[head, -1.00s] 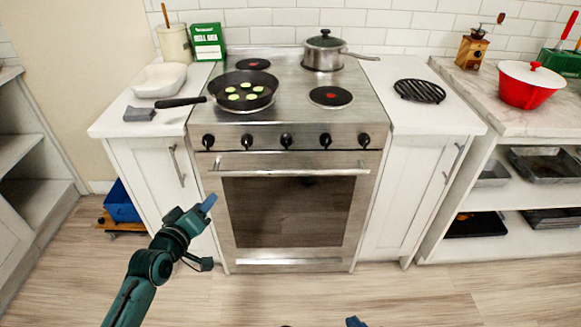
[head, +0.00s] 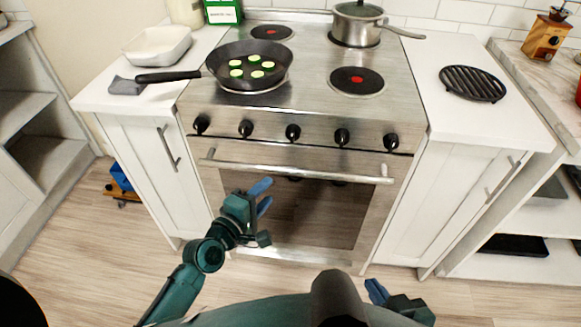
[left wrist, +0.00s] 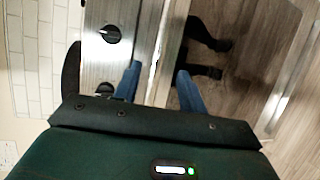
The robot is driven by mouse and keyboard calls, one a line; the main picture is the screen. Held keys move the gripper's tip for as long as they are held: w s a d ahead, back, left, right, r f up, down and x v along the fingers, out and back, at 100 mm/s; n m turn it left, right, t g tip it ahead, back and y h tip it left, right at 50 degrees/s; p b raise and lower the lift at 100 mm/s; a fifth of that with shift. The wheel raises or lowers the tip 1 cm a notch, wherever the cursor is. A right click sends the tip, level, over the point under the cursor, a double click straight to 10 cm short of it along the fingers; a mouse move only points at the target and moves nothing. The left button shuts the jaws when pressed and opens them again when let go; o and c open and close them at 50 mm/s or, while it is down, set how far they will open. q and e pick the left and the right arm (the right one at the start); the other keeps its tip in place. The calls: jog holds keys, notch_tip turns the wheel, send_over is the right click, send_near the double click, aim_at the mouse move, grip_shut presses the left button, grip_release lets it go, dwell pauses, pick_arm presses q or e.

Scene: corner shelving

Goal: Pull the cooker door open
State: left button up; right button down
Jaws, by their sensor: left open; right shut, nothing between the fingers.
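The steel cooker (head: 300,120) has its door (head: 215,195) shut, with a dark window and a horizontal bar handle (head: 320,174) across its top. My left gripper (head: 263,196) is open in front of the door, just below the handle's left half in the head view. In the left wrist view, the handle (left wrist: 157,62) runs between the two spread blue fingers (left wrist: 160,88). I cannot tell whether they reach around it. My right gripper (head: 376,291) is shut and empty, low in front of the cooker's right side.
A pan (head: 243,68) with green slices and a lidded pot (head: 358,24) stand on the hob. White cabinets (head: 150,165) flank the cooker; the right one (head: 440,200) has a bar handle. Wooden floor (head: 110,260) is clear in front.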

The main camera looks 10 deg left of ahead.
aim_at(285, 173)
pick_arm(q)
jog(key=b+x, duration=0.1)
jog(key=x, duration=1)
jog(key=shift+c, duration=0.3)
grip_shut()
